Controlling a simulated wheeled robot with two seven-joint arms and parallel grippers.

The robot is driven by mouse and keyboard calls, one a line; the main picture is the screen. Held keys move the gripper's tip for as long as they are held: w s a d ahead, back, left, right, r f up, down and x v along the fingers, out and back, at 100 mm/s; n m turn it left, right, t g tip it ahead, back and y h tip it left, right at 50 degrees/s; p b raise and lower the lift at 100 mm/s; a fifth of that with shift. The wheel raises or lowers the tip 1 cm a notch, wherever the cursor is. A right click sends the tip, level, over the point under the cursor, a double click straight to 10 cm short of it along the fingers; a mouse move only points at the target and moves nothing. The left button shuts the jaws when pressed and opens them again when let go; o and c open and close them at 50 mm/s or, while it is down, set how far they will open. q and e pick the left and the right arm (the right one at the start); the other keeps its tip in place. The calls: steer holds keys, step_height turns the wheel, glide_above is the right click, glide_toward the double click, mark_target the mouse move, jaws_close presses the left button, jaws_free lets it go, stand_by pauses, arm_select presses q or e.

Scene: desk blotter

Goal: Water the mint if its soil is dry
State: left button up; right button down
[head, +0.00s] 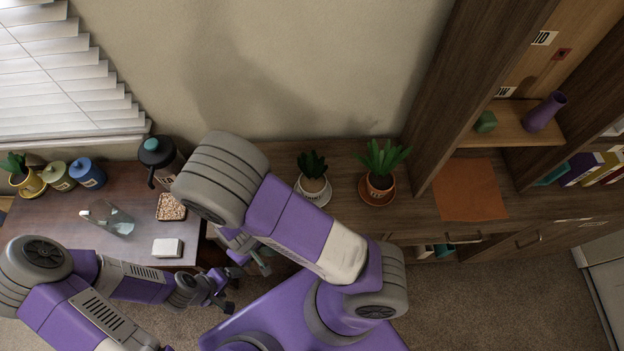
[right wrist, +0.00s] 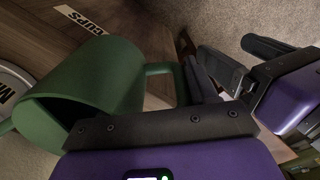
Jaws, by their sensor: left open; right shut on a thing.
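The mint (head: 312,164) stands in a pale pot on a white labelled saucer (head: 322,199) on the wooden top. Its soil is too small to judge as dry or wet. My right gripper (head: 254,266) is shut on a green watering can (right wrist: 85,90), at its handle side, seen in the right wrist view. The can's open mouth faces the lower left there; its contents are hidden. My left gripper (head: 226,293) is open and empty, low in front of the desk and close to my right gripper.
Another plant (head: 382,160) stands in an orange pot right of the mint. The desk holds a clear glass vessel (head: 108,218), a dark jug (head: 158,155), a tray of pebbles (head: 171,207) and a white block (head: 167,248). An orange mat (head: 468,190) lies bare. A drawer labelled CUPS (right wrist: 110,38) is close by the can.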

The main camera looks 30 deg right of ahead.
steer(key=shift+w+r+y, duration=0.15)
steer(key=shift+w+y, duration=0.05)
steer(key=shift+y, duration=0.1)
steer(key=shift+d+r+y+b, duration=0.4)
steer(key=shift+r+y+b, duration=0.25)
steer(key=shift+b, duration=0.45)
steer(key=shift+w+d+r+g+y, duration=0.15)
steer(key=shift+r+g+y, duration=0.1)
steer(key=shift+r+g, duration=0.1)
steer(key=shift+d+r+b, duration=0.25)
steer(key=shift+r+b, duration=0.05)
steer(key=shift+r, duration=0.5)
steer(key=shift+d+r+y, duration=0.1)
steer(key=shift+y, duration=0.2)
steer(key=shift+r, duration=0.2)
steer(key=shift+w+d+r, duration=0.1)
steer(key=shift+d+r, duration=0.05)
steer(key=shift+d+r+g+y+b, duration=0.1)
steer(key=shift+r+g+y+b, duration=0.15)
steer(key=shift+r+y+b, duration=0.15)
